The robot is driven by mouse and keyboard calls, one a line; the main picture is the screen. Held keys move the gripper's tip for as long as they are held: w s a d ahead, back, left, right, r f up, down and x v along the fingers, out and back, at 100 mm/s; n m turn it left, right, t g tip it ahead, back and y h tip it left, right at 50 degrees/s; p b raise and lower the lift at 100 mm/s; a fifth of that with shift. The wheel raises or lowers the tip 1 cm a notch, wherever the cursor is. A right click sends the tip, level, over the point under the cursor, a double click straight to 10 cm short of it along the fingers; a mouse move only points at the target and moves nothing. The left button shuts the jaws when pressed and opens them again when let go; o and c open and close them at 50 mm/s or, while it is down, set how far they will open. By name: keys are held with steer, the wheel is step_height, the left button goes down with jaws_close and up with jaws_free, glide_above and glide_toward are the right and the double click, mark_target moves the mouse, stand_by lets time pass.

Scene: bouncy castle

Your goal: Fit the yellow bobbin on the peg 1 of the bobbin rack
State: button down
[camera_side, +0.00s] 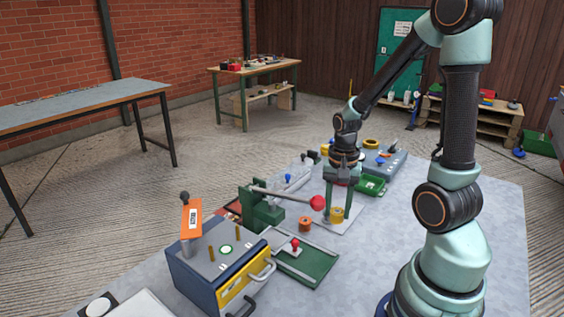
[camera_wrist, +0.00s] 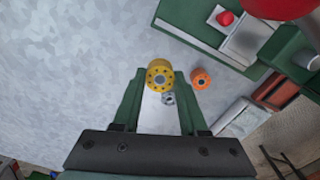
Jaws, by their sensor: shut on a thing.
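The yellow bobbin (camera_side: 337,215) is between the fingertips of my gripper (camera_side: 339,212), which is shut on it. In the wrist view the bobbin (camera_wrist: 160,74) shows its round, dotted end face at the tips of the green fingers (camera_wrist: 158,82). It is low, near a pale plate; I cannot tell whether it touches it. Two upright brass pegs (camera_side: 211,254) stand on the grey top of a blue box at the front left, which seems to be the bobbin rack. Both pegs look bare. I cannot read any peg number.
An orange bobbin (camera_side: 305,223) stands just left of my gripper. A green clamp (camera_side: 262,214) with a red-knobbed lever (camera_side: 317,203) reaches close to the fingers. An orange upright plate (camera_side: 191,219) rises beside the pegs. A green tray (camera_side: 308,266) lies in front. The right tabletop is clear.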

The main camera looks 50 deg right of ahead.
step_height(320, 180, up, 16)
steer(key=shift+r, duration=0.15)
stand_by(0.7)
steer(key=w+a+n, duration=0.2)
steer(key=w+a, duration=0.1)
steer(key=a, duration=0.4)
steer(key=w+a+f+n, duration=0.1)
steer(key=w+a, duration=0.3)
steer(key=a, duration=0.4)
steer(key=w+a+f+n, duration=0.1)
steer(key=w+a+n, duration=0.2)
steer(key=a, duration=0.4)
steer(key=shift+w+a+f, duration=0.15)
steer(key=shift+w+a, duration=0.25)
steer(key=shift+f, duration=2.15)
steer(key=shift+f, duration=1.3)
stand_by(0.4)
